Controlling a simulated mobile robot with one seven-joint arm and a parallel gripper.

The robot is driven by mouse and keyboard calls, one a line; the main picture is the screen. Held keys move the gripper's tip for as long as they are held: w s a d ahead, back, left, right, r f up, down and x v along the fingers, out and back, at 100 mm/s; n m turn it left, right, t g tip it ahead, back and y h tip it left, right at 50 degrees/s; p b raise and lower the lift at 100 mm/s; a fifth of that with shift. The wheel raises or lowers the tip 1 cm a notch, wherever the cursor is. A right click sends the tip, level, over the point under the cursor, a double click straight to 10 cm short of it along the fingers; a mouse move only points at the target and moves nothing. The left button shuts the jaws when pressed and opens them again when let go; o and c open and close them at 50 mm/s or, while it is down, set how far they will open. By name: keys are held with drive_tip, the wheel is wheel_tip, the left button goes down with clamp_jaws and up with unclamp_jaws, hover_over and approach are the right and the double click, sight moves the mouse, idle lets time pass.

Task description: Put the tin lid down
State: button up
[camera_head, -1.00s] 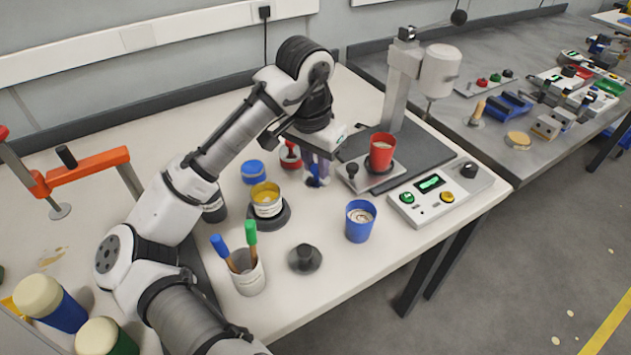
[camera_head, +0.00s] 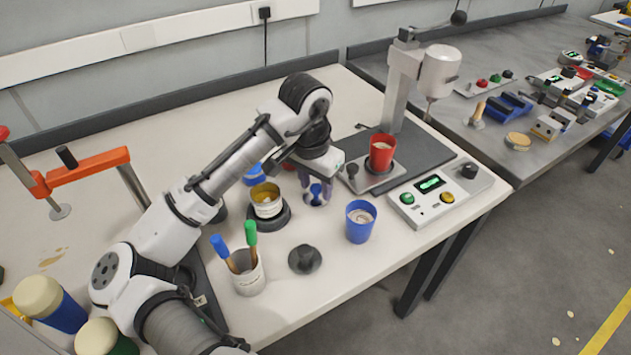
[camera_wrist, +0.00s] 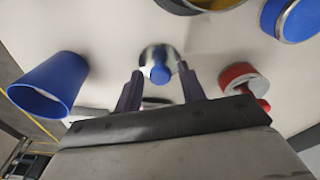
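The tin lid (camera_head: 316,199) is a small pale metallic disc with a blue knob. My gripper (camera_head: 317,188) points down with its two fingers on either side of the lid. The open tin (camera_head: 266,207) with yellow contents stands on a dark round base (camera_head: 285,215).
A blue cup (camera_head: 360,228) stands right of my gripper, and a red cup (camera_head: 383,153) sits on a device behind. A red-and-white item (camera_wrist: 247,84) is close by. A black knobbed disc (camera_head: 304,260) and a brush pot (camera_head: 248,280) stand in front. Bare bench lies between them.

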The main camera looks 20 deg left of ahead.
sight(311, 201)
drive_tip(key=r, duration=0.4)
drive_tip(key=s+r, duration=0.1)
drive_tip(key=r, duration=0.7)
drive_tip(key=shift+s+a+r, duration=0.15)
drive_tip(key=shift+s+a, duration=0.05)
